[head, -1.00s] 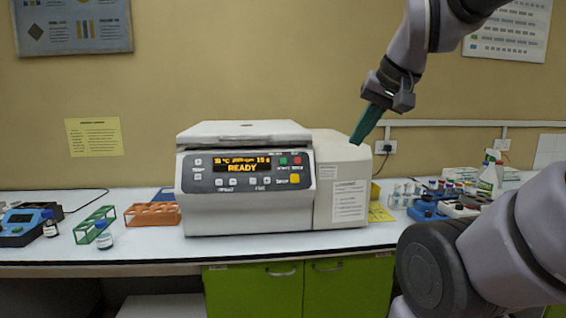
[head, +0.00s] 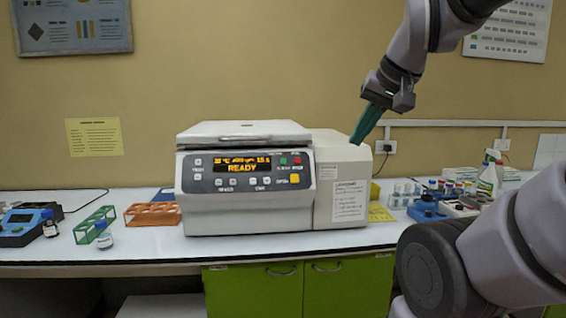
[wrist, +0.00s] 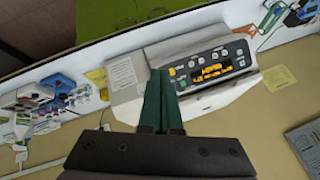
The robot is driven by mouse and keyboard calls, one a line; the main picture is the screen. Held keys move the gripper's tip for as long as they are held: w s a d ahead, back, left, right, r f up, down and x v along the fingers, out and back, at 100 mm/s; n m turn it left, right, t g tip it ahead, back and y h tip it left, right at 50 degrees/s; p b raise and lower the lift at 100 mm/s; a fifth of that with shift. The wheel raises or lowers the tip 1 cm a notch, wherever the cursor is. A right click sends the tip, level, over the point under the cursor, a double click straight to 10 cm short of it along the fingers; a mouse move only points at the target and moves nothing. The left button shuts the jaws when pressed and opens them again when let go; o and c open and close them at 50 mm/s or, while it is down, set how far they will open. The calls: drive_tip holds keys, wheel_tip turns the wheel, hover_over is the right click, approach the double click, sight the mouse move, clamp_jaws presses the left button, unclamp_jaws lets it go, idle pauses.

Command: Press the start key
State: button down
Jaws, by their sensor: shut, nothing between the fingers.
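The white centrifuge (head: 250,213) stands on the bench with its lid down, and its display (head: 242,164) reads READY in amber. My gripper (head: 358,139) has green fingers, is shut and empty, and hangs in the air above the right end of the centrifuge, apart from the panel. In the wrist view the shut fingers (wrist: 160,85) point towards the machine, whose panel (wrist: 213,69) lies to their right.
An orange rack (head: 152,214), a green rack (head: 95,225) and small bottles stand left of the centrifuge. Tube racks, blue devices (head: 427,210) and a spray bottle (head: 488,180) are on the right. The air before the panel is clear.

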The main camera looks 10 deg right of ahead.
sight(283, 161)
drive_tip(key=w+a+f+m+y, duration=0.2)
drive_tip(key=w+m, duration=0.3)
drive_tip(key=w, duration=0.4)
drive_tip(key=w+a+f+m+y, duration=0.3)
drive_tip(key=w+m, duration=0.3)
drive_tip(key=w, duration=0.3)
drive_tip(key=w+a+f+m+t+y, duration=0.1)
drive_tip(key=w+a+f+m+y, duration=0.1)
drive_tip(key=w+m, duration=0.4)
drive_tip(key=w+a+f, duration=0.1)
drive_tip(key=w, duration=0.2)
drive_tip(key=shift+w+a+y, duration=0.15)
drive_tip(key=shift+a+y, duration=0.1)
drive_tip(key=shift+y, duration=0.15)
drive_tip(key=shift+f, duration=0.15)
drive_tip(key=shift+w+d+f, duration=0.1)
drive_tip(key=shift+w+f, duration=0.7)
drive_tip(key=shift+w, duration=0.45)
drive_tip(key=shift+w+d+f, duration=0.1)
drive_tip(key=shift+w+f, duration=0.65)
drive_tip(key=shift+w, duration=0.45)
drive_tip(key=shift+w+f, duration=0.8)
drive_tip(key=shift+w, duration=0.45)
drive_tip(key=shift+w+f, duration=0.1)
drive_tip(key=shift+w+f, duration=0.1)
drive_tip(key=shift+w, duration=0.15)
